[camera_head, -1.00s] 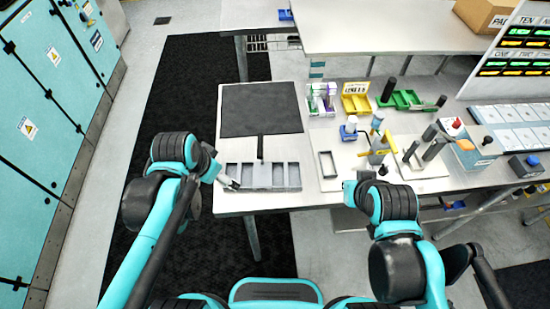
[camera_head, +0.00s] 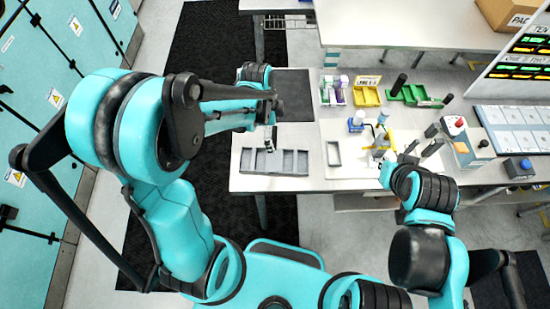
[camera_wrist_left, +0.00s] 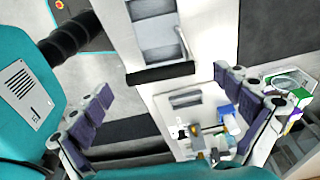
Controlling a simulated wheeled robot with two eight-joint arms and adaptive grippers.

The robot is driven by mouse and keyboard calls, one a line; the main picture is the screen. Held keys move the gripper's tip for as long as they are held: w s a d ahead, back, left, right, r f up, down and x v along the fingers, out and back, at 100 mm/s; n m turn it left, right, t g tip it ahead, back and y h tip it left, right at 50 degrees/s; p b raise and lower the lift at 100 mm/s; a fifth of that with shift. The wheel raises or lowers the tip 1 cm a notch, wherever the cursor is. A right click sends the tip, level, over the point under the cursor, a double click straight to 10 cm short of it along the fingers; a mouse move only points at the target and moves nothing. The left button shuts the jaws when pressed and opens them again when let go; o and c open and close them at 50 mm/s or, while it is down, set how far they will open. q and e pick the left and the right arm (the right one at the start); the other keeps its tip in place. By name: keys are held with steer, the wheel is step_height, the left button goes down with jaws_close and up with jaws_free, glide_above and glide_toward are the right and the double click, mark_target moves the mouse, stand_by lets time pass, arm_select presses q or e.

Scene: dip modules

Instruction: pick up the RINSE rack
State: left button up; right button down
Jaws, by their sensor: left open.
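I can read no RINSE label, so I cannot tell which item is the RINSE rack. Candidates are the small purple, white and green holders (camera_head: 333,90) at the back of the bench, also in the right of the left wrist view (camera_wrist_left: 292,88). A grey compartment tray (camera_head: 274,174) lies near the front edge and shows at the top of the wrist view (camera_wrist_left: 162,74). My left gripper (camera_head: 271,138) is above the bench by this tray; its fingers (camera_wrist_left: 163,85) are wide apart and empty. My right arm ends near the white plate; its jaws are not clear.
A small open frame (camera_head: 334,154) and blue and yellow fixtures (camera_head: 356,123) crowd the middle. A dark mat (camera_head: 293,95) lies at the back left. A cardboard box (camera_head: 508,15) is at top right.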

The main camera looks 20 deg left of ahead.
arm_select(q)
step_height(320, 180, down, 3)
steer(key=shift+d+r, duration=0.15)
steer(key=shift+r, duration=0.05)
steer(key=c, duration=1.8)
steer(key=shift+o, duration=0.2)
steer(key=shift+r, duration=0.1)
